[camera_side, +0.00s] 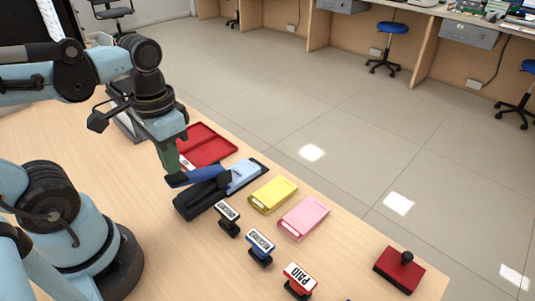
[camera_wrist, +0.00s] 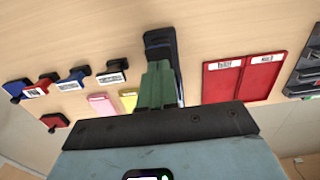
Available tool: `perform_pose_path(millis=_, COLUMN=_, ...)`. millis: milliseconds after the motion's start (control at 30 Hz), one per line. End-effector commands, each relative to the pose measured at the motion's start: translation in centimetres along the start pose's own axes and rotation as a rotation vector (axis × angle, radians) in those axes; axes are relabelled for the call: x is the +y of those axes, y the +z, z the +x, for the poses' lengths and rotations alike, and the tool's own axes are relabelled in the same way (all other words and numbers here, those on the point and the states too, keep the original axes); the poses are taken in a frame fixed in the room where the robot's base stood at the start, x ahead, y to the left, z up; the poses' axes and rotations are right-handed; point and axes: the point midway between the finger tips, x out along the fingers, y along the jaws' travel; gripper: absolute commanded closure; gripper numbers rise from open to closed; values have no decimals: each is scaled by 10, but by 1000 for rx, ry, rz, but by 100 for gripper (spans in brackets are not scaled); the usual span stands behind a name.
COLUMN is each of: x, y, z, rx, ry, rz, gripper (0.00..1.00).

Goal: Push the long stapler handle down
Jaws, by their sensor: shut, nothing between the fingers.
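A light-blue pad (camera_side: 244,174) is at the stapler's far end. A red tray (camera_side: 207,146) lies behind it. Yellow (camera_side: 273,194) and pink (camera_side: 304,217) pads and several stamps (camera_side: 261,247) are to the right. A red block with a black knob (camera_side: 399,270) sits near the counter edge.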

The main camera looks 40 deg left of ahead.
Motion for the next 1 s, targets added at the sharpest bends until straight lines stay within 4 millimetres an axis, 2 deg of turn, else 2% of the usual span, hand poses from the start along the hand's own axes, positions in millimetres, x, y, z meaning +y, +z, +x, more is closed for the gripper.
perform_pose_path(millis=267, x=0, y=0, z=1, rx=0, ry=0, rz=0, gripper=100)
perform_pose_path(millis=1000, x=0, y=0, z=21, rx=0, ry=0, rz=0, gripper=100)
